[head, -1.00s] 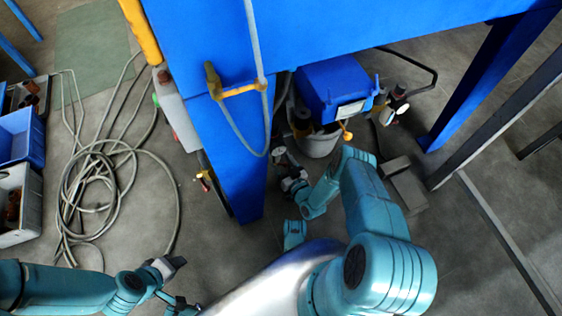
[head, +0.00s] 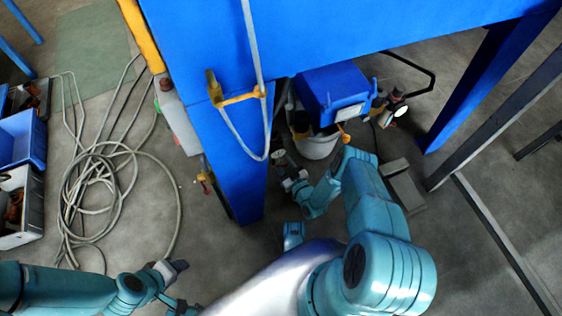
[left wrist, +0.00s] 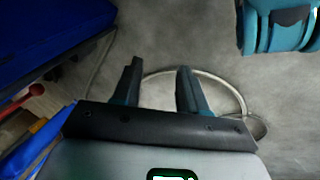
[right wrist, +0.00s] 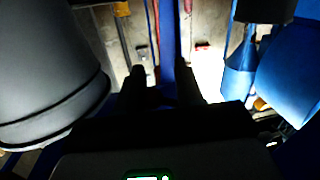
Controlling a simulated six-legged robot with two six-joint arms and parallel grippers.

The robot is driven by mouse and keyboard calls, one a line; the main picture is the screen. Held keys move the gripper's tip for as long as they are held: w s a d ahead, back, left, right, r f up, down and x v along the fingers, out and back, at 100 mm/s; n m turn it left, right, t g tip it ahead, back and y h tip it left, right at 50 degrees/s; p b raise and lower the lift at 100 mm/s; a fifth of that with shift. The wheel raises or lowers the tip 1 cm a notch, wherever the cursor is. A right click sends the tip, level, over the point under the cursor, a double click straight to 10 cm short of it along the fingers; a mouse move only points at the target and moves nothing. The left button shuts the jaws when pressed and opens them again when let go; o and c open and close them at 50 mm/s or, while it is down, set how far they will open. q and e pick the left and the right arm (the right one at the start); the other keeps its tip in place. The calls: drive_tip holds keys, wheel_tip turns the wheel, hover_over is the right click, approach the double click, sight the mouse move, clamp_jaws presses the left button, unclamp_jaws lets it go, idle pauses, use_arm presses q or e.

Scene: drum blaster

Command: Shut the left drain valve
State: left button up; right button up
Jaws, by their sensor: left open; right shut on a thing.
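A small valve with red and yellow parts (head: 205,182) shows beside the blue leg (head: 232,175) in the head view; I cannot tell for certain that it is the left drain valve. My left gripper (head: 180,266) is open and empty over the floor, low at the left; its apart fingers also show in the left wrist view (left wrist: 158,88). My right gripper (head: 283,163) reaches in under the blue machine, right of the leg. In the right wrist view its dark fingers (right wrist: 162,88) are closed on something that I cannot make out. Small red handles (right wrist: 202,47) show beyond them.
A grey bucket (head: 318,147) stands under a blue box (head: 335,90). A gauge (head: 401,111) is to their right. A coiled grey hose (head: 90,190) lies on the floor at left, near blue and grey crates (head: 20,140). Floor around my left gripper is mostly clear.

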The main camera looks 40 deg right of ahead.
use_arm(q)
drive_tip(key=shift+g, duration=0.5)
drive_tip(key=shift+s+d+r+p, duration=0.15)
drive_tip(key=shift+s+r+p, duration=0.55)
drive_tip(key=shift+r+p, duration=0.25)
drive_tip(key=shift+s+d+r+p, duration=0.15)
drive_tip(key=shift+s+r+p, duration=0.6)
drive_tip(key=shift+r, duration=0.3)
use_arm(e)
drive_tip(key=shift+d+r+n+g+h, duration=0.15)
drive_tip(key=shift+r+n, duration=0.25)
drive_tip(key=shift+n, duration=0.5)
drive_tip(key=shift+d+r+n+g+h, duration=0.1)
drive_tip(key=shift+r+n, duration=0.3)
drive_tip(key=shift+n, duration=0.5)
drive_tip(key=shift+d+r+n+g+h, duration=0.15)
drive_tip(key=shift+r+n, duration=0.25)
drive_tip(key=shift+n, duration=0.5)
drive_tip(key=shift+a, duration=0.1)
drive_tip(key=o, duration=1)
drive_tip(key=shift+r, duration=0.1)
